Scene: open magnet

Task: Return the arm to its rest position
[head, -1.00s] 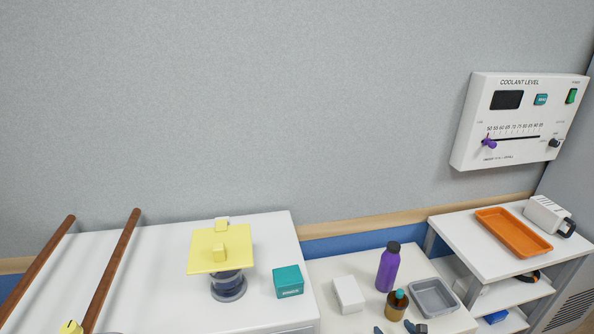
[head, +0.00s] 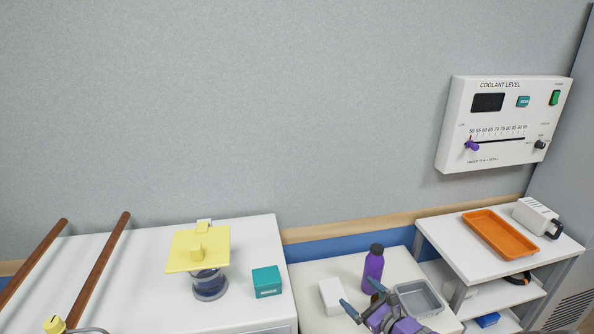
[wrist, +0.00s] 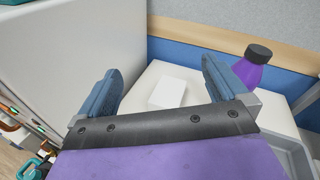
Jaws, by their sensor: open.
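My gripper (head: 361,306) shows at the bottom of the head view, over the low white table, in front of the purple bottle. In the wrist view my gripper (wrist: 162,90) has its two blue-grey fingers wide apart with nothing between them. A small white box (wrist: 168,92) lies on the table beyond the fingers, and it also shows in the head view (head: 331,296). The rest of my arm is out of view.
A purple bottle (head: 373,268) and grey tray (head: 417,299) stand close to my gripper. A white cabinet (head: 140,280) is left, carrying a teal box (head: 267,281) and a yellow-topped device (head: 198,250). A shelf with an orange tray (head: 500,234) is right. A coolant panel (head: 506,122) hangs above.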

